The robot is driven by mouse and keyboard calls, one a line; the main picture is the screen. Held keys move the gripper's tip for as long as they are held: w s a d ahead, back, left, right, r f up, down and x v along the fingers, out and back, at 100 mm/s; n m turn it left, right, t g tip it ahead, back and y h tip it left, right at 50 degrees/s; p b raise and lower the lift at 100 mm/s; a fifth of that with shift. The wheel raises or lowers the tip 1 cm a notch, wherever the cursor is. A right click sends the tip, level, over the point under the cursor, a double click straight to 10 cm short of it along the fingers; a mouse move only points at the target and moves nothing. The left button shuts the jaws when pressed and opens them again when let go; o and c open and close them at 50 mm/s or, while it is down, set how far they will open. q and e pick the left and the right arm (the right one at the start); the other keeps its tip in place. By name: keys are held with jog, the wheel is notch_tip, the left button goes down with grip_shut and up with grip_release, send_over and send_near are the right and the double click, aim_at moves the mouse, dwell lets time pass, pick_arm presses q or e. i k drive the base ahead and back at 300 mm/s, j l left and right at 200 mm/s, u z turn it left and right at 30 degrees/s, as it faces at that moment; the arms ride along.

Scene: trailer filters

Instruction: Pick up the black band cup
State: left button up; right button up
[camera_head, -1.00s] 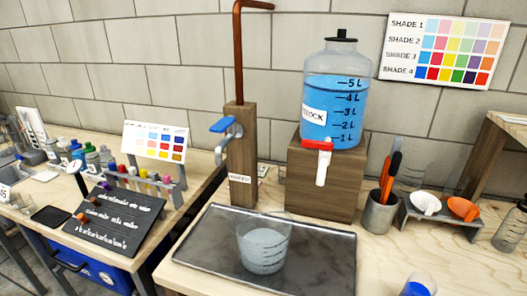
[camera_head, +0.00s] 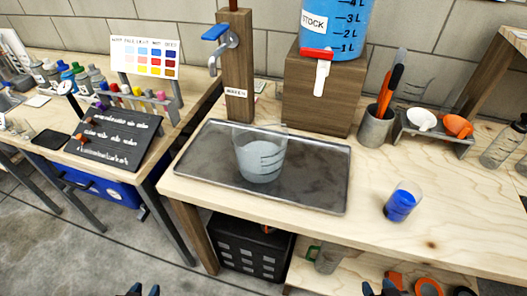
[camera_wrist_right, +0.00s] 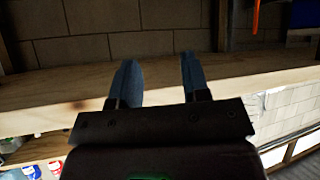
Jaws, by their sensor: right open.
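A clear beaker (camera_head: 260,155) with dark graduation marks and pale liquid stands upright on the dark tray. A small clear cup (camera_head: 401,203) with blue contents stands on the bench right of the tray. I cannot make out a black band on either vessel. My left gripper (camera_head: 137,290) shows only its tips at the bottom edge, apart and empty. My right gripper (camera_head: 381,289) is at the bottom edge, below the blue cup in the picture. In the right wrist view its fingers (camera_wrist_right: 158,82) are apart with nothing between them, before a wooden bench edge.
The tray (camera_head: 320,187) lies under the tap post (camera_head: 238,75). A stock tank (camera_head: 335,25) sits on a wooden block. A tool holder (camera_head: 376,128) and a rack with white and orange scoops (camera_head: 440,125) stand right. A black crate (camera_head: 250,248) is below. The bench front right is clear.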

aim_at(407, 195)
jog(key=k+z, duration=0.15)
jog(key=z, duration=0.95)
